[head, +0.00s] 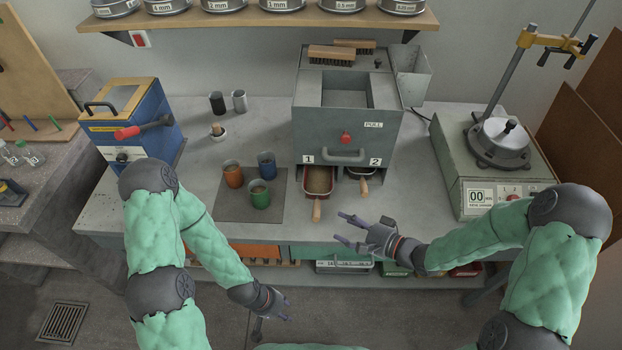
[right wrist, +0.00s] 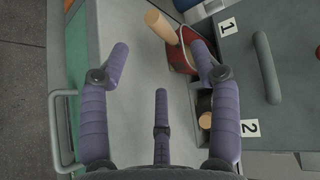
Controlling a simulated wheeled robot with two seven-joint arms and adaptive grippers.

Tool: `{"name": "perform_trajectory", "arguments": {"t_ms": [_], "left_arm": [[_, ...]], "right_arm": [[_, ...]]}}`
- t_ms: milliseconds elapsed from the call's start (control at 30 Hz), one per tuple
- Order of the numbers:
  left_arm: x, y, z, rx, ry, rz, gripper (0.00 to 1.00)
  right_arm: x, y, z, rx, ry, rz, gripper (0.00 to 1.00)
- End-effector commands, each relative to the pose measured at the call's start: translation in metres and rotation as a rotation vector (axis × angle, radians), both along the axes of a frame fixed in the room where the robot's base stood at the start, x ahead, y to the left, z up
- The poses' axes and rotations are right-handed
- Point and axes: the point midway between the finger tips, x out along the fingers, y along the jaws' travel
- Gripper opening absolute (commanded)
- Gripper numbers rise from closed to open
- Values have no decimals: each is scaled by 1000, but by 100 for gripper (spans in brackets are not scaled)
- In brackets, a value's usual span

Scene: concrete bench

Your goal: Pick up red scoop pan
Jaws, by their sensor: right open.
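The red scoop pan (head: 331,186) sits in the bay labelled 1 of the grey splitter box, its wooden handle pointing toward the front of the bench. In the right wrist view the red pan (right wrist: 179,62) is partly hidden behind one finger, with its pale handle beyond the fingertips. My right gripper (head: 350,230) is open and empty above the bench front, to the right of the handle and apart from it. It also shows in the right wrist view (right wrist: 160,62). My left gripper (head: 287,308) hangs low in front of the bench, fingers apart and empty.
A second pan (head: 364,187) sits in bay 2 of the splitter box (head: 310,122). Orange, blue and green cups stand on a dark mat (head: 229,208) to the left. A sieve shaker (head: 483,175) stands at right. The bench front around the handle is clear.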

Motion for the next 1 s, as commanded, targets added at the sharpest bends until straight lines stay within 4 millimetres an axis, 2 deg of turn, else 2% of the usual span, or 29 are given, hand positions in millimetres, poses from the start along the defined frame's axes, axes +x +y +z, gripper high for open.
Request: {"name": "perform_trajectory", "arguments": {"t_ms": [200, 467, 700, 833, 1000], "left_arm": [[0, 0, -13, 0, 1, 0, 40], [0, 0, -19, 0, 0, 0, 40], [0, 0, -38, 0, 0, 0, 40], [0, 0, -40, 0, 0, 0, 40], [0, 0, -40, 0, 0, 0, 40]], "right_arm": [[17, 27, -12, 0, -1, 3, 63], [26, 41, -17, -1, 0, 2, 63], [42, 67, -28, -2, -1, 3, 63], [49, 76, -30, -2, -1, 2, 63], [50, 77, -29, -1, 0, -1, 63]]}}
